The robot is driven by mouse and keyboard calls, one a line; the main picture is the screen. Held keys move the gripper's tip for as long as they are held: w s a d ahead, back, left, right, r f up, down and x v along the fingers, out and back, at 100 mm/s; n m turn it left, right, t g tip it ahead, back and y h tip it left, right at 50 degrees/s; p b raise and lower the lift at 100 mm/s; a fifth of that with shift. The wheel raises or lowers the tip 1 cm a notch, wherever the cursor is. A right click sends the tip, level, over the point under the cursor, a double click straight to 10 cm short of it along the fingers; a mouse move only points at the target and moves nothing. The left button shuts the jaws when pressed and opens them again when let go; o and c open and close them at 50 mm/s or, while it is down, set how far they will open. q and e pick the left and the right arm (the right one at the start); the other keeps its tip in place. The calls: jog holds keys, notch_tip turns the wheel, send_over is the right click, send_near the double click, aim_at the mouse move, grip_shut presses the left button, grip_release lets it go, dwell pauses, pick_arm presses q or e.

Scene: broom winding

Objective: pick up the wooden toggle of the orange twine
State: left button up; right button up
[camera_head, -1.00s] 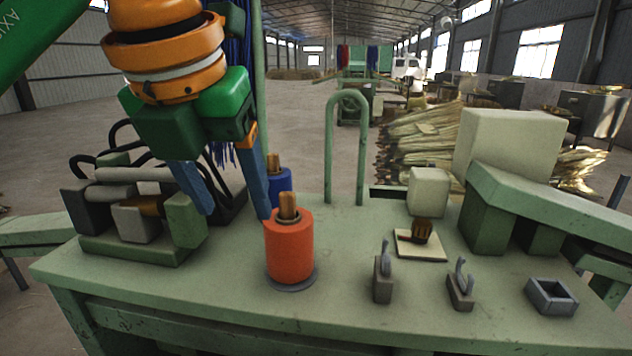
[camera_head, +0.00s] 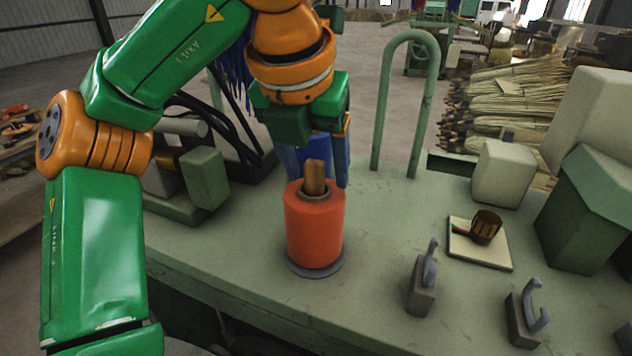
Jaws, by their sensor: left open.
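The orange twine (camera_head: 314,232) is an upright spool on a round grey base on the green bench. Its wooden toggle (camera_head: 315,178) stands up from the spool's top centre. My left gripper (camera_head: 318,180) is open and points down at the top of the spool. One blue-grey finger shows to the right of the toggle, and the other is partly hidden at its left. I cannot tell whether the fingers touch the toggle or the spool. A blue spool (camera_head: 314,148) stands behind, partly covered by the gripper. My right gripper is not in view.
Two grey hooked holders (camera_head: 421,297) (camera_head: 522,318) stand on the bench (camera_head: 385,240) at right. A brown cup-like piece (camera_head: 486,226) sits on a pale pad. A green hoop (camera_head: 380,110) rises behind. A grey-green device (camera_head: 203,180) stands left, behind my arm.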

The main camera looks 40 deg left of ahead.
pick_arm(q)
jog(key=shift+s+d+r, duration=0.1)
jog(key=shift+s, duration=0.2)
jog(key=c, duration=0.4)
jog(key=shift+s, duration=0.2)
grip_shut()
jog(key=shift+w, duration=0.2)
jog(key=shift+r, duration=0.1)
